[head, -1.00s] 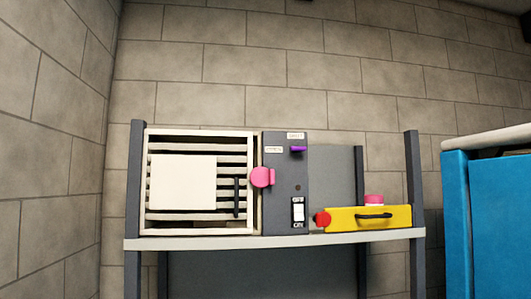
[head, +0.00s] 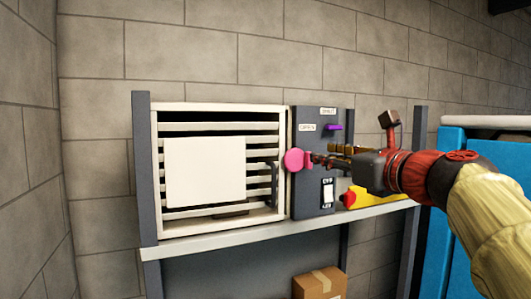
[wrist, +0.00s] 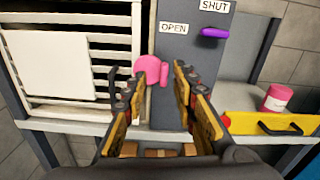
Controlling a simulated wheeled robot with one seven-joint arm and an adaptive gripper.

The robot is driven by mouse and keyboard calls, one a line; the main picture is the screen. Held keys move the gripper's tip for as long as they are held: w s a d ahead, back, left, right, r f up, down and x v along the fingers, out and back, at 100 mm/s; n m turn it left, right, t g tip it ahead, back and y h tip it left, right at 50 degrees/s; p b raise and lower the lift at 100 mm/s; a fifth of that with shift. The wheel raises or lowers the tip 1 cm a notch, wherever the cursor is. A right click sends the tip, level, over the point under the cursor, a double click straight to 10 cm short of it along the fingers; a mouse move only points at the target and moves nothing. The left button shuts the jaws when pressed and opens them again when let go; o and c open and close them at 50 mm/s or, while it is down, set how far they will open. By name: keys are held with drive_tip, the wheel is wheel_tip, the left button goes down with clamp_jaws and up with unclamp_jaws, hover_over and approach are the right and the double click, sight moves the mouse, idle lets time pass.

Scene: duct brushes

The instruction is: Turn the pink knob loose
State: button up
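The pink knob (head: 296,160) sits at the left edge of a dark grey panel (head: 312,125), beside the white slatted unit. In the wrist view the pink knob (wrist: 150,66) shows just beyond my left finger, which covers part of it. My gripper (head: 318,160) reaches in from the right, its tips close to the knob. In the wrist view my gripper (wrist: 166,75) is open, with a gap between the fingers and nothing held. Whether a finger touches the knob I cannot tell.
A purple lever (wrist: 215,32) is on the panel near the SHUT label (wrist: 214,6); OPEN (wrist: 174,28) is lower left. A white switch (head: 327,192) is below. A yellow box (wrist: 270,125) and pink canister (wrist: 277,98) stand right. A blue cabinet (head: 432,190) is farther right.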

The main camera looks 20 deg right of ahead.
sight(307, 160)
drive_tip(key=w+m+p, duration=0.1)
drive_tip(key=w, duration=0.6)
drive_tip(key=shift+w+d, duration=0.2)
drive_tip(key=shift+d, duration=0.2)
drive_tip(key=shift+f, duration=0.1)
drive_tip(key=shift+a, duration=0.1)
drive_tip(key=shift+c, duration=0.3)
clamp_jaws()
